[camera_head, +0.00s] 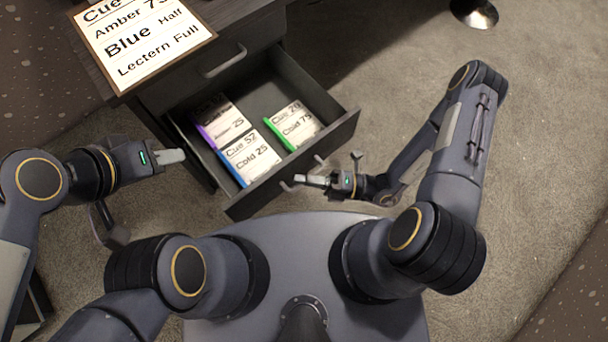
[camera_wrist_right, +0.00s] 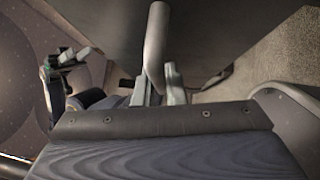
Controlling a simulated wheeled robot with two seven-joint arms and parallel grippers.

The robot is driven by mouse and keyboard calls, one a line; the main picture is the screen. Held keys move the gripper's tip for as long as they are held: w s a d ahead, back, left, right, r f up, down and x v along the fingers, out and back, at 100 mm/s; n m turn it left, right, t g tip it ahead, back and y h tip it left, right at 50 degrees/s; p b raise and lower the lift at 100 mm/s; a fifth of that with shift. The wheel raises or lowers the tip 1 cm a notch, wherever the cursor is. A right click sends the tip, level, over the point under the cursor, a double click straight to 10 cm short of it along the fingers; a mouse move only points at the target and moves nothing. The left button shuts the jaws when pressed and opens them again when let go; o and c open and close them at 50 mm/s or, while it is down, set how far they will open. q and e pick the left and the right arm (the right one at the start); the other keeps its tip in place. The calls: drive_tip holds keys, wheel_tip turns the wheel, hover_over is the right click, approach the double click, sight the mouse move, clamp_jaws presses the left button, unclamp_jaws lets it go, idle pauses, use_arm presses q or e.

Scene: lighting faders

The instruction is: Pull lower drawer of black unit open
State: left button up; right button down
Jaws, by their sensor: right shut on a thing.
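The black unit (camera_head: 262,28) stands at the top of the head view. Its lower drawer (camera_head: 318,137) is pulled out, with its inside showing. The lower drawer's bar handle (camera_head: 287,186) is on the front panel. My right gripper (camera_head: 304,180) is shut on this handle. In the right wrist view the handle (camera_wrist_right: 156,40) runs down between the fingers of the right gripper (camera_wrist_right: 159,88). My left gripper (camera_head: 172,156) is apart from the drawer, just left of its side. Whether its fingers are open or shut is unclear.
Several labelled cards with purple, blue and green edges (camera_head: 248,158) lie in the lower drawer. An upper drawer with its own handle (camera_head: 226,66) is shut above. A cue sign (camera_head: 143,38) lies on top of the unit. Carpet (camera_head: 540,130) is clear at the right.

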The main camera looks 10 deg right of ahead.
drive_tip(key=c, duration=1.5)
unclamp_jaws()
drive_tip(key=shift+d, duration=0.1)
drive_tip(key=v, duration=0.7)
drive_tip(key=shift+d, duration=0.35)
